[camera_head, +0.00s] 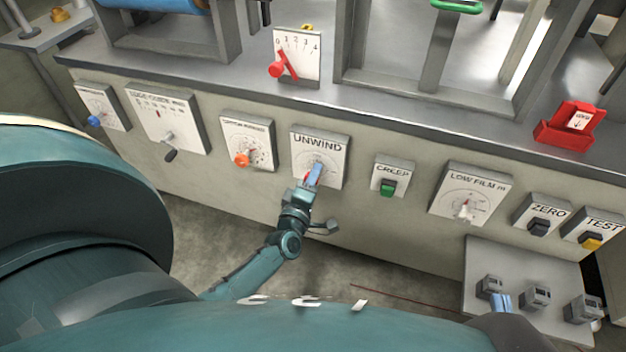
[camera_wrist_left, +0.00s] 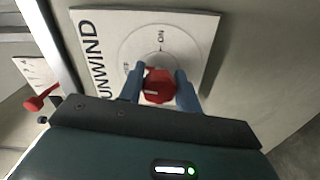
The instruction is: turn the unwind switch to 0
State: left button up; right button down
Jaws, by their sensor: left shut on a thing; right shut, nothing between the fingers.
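The unwind switch is a white plate (camera_head: 330,143) lettered UNWIND on the grey front panel. It also shows in the left wrist view (camera_wrist_left: 190,27), with a round grey dial (camera_wrist_left: 146,46) marked ON. My left gripper (camera_head: 316,171) reaches it from below. In the left wrist view its blue fingers are shut on the red knob (camera_wrist_left: 158,88), one on each side. The fingers cover part of the dial's markings, and I cannot tell where the knob points. My right gripper (camera_head: 502,302) is shut and empty at the lower right, away from the switch.
A switch plate with an orange knob (camera_head: 242,160) is left of UNWIND, and a green CREEP button (camera_head: 387,188) is right. A red lever (camera_head: 278,69) stands on the ledge above. Small grey boxes (camera_head: 537,297) stand near my right gripper.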

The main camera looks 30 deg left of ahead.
pick_arm(q)
jog(key=shift+r+n, duration=0.1)
jog(key=shift+n, duration=0.9)
pick_arm(e)
jog(key=shift+w+a+r, duration=0.1)
jog(key=shift+w+r, duration=0.05)
jog(key=shift+r, duration=0.05)
jog(key=shift+f, duration=0.15)
pick_arm(q)
jog(key=o, duration=1)
jog(key=shift+c, duration=0.2)
